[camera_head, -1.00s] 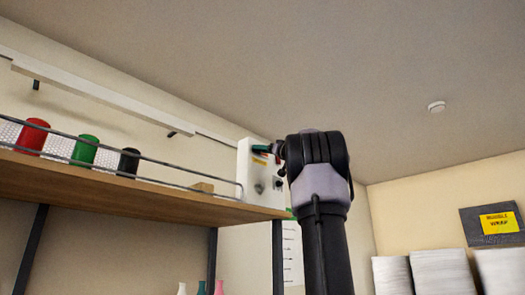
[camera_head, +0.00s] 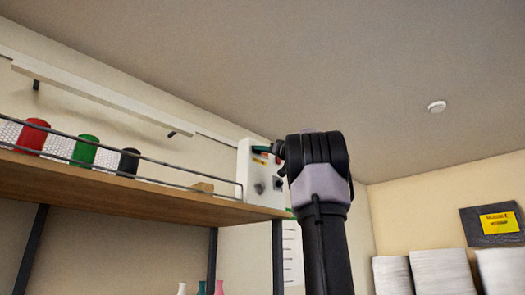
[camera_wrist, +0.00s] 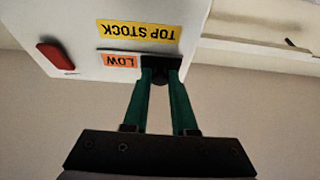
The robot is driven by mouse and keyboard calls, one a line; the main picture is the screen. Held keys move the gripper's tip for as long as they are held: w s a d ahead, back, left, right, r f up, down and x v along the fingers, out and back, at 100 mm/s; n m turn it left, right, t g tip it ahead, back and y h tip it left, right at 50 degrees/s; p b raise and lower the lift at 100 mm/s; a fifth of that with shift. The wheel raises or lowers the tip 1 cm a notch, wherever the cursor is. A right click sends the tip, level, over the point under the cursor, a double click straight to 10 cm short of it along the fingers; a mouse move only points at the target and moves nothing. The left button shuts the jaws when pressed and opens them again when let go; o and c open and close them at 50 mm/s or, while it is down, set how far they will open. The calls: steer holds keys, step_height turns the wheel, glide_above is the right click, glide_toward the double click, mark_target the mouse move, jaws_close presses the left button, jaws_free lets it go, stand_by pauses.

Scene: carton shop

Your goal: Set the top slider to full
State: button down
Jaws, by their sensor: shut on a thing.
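A white control box (camera_head: 246,165) stands at the right end of the wooden shelf. In the wrist view the box face (camera_wrist: 90,48) carries an upside-down yellow "TOP STOCK" label (camera_wrist: 139,31) and an orange "LOW" label (camera_wrist: 119,60). My gripper (camera_wrist: 161,66), with green fingers, is shut on a dark slider knob (camera_wrist: 160,77) beside the "LOW" label. In the head view my gripper (camera_head: 263,149) is at the upper part of the box, and my wrist partly hides the box's right side.
A red part (camera_wrist: 55,56) sits on the box at left in the wrist view. Lower on the box is a grey round knob (camera_head: 259,188). Red (camera_head: 32,136), green (camera_head: 84,150) and black (camera_head: 128,162) spools stand on the shelf (camera_head: 130,190) behind a wire rail (camera_head: 160,162).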

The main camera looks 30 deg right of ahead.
steer(key=shift+d, duration=0.1)
stand_by(0.7)
steer(key=d, duration=0.1)
steer(key=w+d, duration=0.1)
steer(key=d, duration=0.3)
steer(key=shift+w+d, duration=0.2)
steer(key=shift+w, duration=0.05)
steer(key=c, duration=0.7)
jaws_free()
steer(key=shift+d, duration=0.1)
steer(key=v, duration=1)
steer(key=shift+s+f, duration=0.2)
steer(key=shift+s, duration=0.1)
